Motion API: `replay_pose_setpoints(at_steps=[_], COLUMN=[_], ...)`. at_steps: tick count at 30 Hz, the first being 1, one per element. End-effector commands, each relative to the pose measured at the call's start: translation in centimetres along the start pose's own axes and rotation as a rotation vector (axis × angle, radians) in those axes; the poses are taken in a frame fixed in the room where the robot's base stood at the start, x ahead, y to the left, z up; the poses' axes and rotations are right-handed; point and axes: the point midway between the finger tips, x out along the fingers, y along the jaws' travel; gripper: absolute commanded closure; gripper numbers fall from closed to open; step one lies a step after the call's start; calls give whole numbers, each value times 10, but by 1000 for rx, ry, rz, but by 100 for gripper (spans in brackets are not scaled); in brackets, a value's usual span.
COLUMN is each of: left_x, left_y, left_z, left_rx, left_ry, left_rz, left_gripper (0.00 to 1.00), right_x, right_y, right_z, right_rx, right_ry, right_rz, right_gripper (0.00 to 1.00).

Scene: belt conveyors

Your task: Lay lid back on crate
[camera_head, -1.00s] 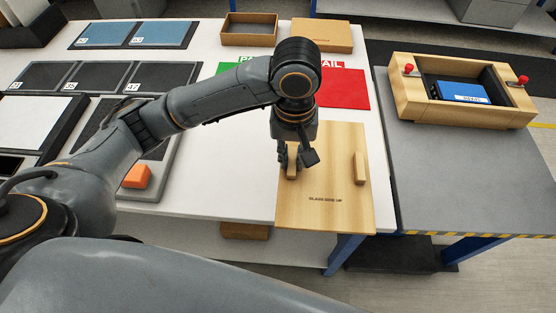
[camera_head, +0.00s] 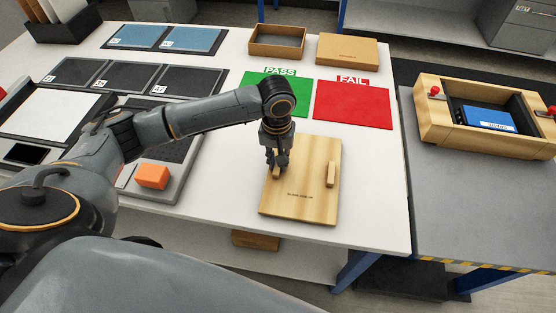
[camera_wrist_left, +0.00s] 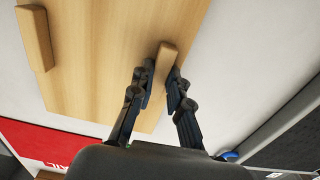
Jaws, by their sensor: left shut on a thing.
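The lid (camera_head: 312,205) is a flat light-wood board with two block handles and dark print. It is over the front of the white table, and I cannot tell if it touches the top. My left gripper (camera_head: 277,165) is shut on the lid's left handle; the wrist view shows the fingers (camera_wrist_left: 160,88) on both sides of that handle (camera_wrist_left: 166,60). The other handle (camera_head: 331,174) is free. An open wooden crate (camera_head: 435,122) with red knobs stands on the grey table at right, with a blue box (camera_head: 487,118) inside. My right gripper is not in view.
Green PASS (camera_head: 275,92) and red FAIL (camera_head: 352,102) mats lie behind the lid. An open wooden box (camera_head: 278,42) and a closed one (camera_head: 347,50) stand at the back. An orange block (camera_head: 152,176) is at left. A gap separates the two tables.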

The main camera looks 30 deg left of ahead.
Motion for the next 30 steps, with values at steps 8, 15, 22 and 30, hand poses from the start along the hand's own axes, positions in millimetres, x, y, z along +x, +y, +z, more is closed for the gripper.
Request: replay_pose_setpoints(at_steps=[8, 15, 22, 30], left_x=[5, 7, 7, -11], left_y=[1, 0, 0, 1], left_z=[-1, -1, -1, -1], left_rx=[0, -1, -1, 0], left_ry=[4, 3, 3, 4], left_rz=[3, 2, 2, 3], left_gripper=[100, 63, 61, 61], right_x=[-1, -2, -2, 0], right_y=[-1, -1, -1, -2], right_z=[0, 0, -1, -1], right_rx=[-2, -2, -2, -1], right_ry=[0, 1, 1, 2], right_rz=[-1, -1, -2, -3], right_gripper=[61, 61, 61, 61])
